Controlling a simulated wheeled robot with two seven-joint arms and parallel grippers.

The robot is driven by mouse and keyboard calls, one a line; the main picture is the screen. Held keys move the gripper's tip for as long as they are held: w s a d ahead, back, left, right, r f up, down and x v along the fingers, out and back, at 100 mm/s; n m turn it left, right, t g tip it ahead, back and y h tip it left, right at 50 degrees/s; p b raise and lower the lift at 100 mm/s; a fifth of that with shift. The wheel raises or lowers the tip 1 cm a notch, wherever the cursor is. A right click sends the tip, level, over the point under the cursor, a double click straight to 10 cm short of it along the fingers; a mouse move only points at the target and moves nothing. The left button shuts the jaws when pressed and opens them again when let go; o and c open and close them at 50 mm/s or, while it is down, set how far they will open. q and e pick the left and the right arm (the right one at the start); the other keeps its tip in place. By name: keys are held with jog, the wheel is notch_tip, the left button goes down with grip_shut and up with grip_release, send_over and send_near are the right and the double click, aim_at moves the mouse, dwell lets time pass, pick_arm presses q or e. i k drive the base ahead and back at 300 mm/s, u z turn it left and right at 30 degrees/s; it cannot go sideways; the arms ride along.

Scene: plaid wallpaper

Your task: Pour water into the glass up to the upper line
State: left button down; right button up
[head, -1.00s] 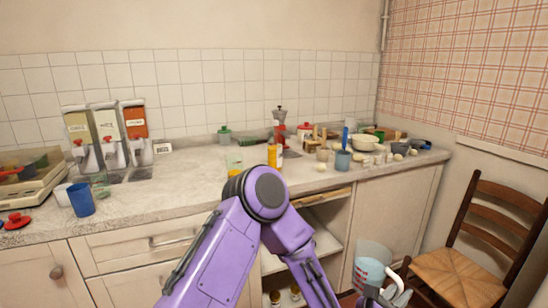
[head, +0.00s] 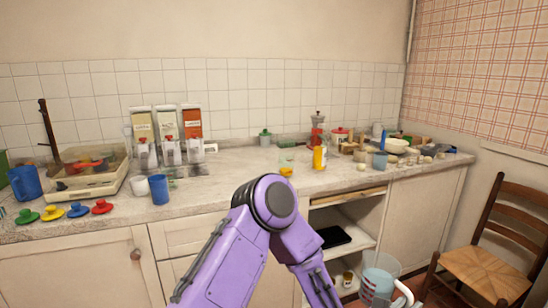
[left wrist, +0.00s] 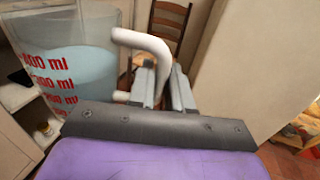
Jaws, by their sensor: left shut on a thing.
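A clear measuring jug (head: 378,280) with red markings and bluish water is at the bottom right of the head view, low in front of the cabinets. In the left wrist view the jug (left wrist: 75,75) shows large at the left, roughly upright. My left gripper (left wrist: 163,88) is shut on its white handle (left wrist: 146,43). A clear glass-like vessel (head: 287,157) stands on the counter beside a yellow item; its lines are too small to read. My right gripper is out of view.
The counter (head: 225,190) holds dispensers (head: 168,135), a blue cup (head: 159,189), a white cup (head: 140,186), coloured lids (head: 78,210) and a yellow bottle (head: 319,158). Its front middle is clear. An open shelf (head: 345,215) is below. A wooden chair (head: 490,245) stands at the right.

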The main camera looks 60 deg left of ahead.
aim_at(286, 159)
jog(key=u, duration=1.25)
